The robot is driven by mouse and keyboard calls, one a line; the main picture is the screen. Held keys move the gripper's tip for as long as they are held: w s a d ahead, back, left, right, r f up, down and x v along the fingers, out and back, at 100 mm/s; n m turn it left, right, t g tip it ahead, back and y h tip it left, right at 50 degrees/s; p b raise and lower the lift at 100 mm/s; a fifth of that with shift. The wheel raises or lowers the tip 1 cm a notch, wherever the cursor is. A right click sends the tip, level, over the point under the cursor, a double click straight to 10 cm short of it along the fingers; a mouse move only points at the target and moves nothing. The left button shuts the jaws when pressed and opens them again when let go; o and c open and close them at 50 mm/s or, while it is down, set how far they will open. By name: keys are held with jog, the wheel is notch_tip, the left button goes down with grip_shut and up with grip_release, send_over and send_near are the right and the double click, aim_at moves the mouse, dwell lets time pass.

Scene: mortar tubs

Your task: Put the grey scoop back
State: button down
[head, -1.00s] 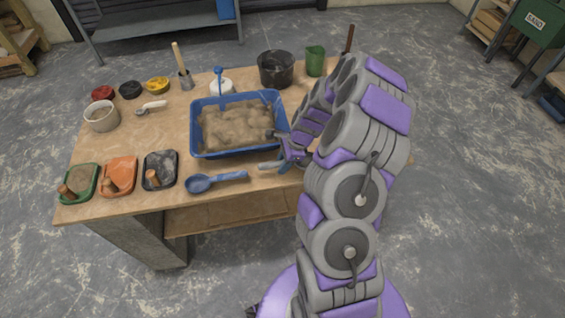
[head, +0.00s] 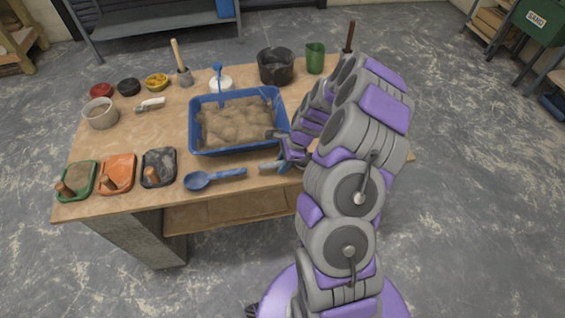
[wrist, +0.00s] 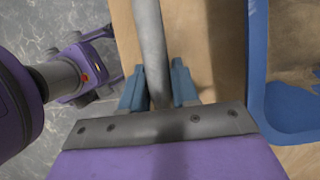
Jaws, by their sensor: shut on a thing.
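My gripper (head: 284,163) is low over the front right of the table, just right of the blue tub (head: 240,151). In the wrist view its two blue fingers (wrist: 158,88) are shut on a long grey handle, which I take for the grey scoop (wrist: 150,40). A grey end of the scoop (head: 268,167) shows left of my fingers in the head view. My arm hides part of it. I cannot tell whether it touches the table.
The blue tub holds sandy mortar, and its wall (wrist: 257,80) is close to the right in the wrist view. A blue scoop (head: 198,180) lies in front of it. Black (head: 158,167), orange (head: 116,174) and green (head: 78,181) trays stand left. A black bucket (head: 276,67) stands behind.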

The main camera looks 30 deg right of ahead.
jog(key=shift+f, duration=0.15)
jog(key=c, duration=0.8)
grip_release()
jog(key=p+v, duration=0.4)
jog(key=v, duration=1.3)
jog(key=s+a+r+n+g+h, duration=0.1)
jog(key=s+a+r+n, duration=0.45)
jog(key=a, duration=0.25)
jog(key=s+a+r+n+g, duration=0.1)
jog(key=s+a+r+n, duration=0.35)
jog(key=a+r, duration=0.2)
jog(key=s+a+r+n+h, duration=0.1)
jog(key=s+n, duration=0.2)
jog(key=s, duration=0.4)
jog(key=s+a+r+n+h, duration=0.1)
jog(key=s+a+n, duration=0.1)
jog(key=s+n, duration=0.2)
jog(key=s+a+r+n+g+h, duration=0.1)
jog(key=s+n, duration=0.3)
jog(key=s, duration=0.5)
jog(key=shift+s+a+r, duration=0.15)
jog(key=shift+s+a, duration=0.2)
jog(key=shift+a, duration=0.25)
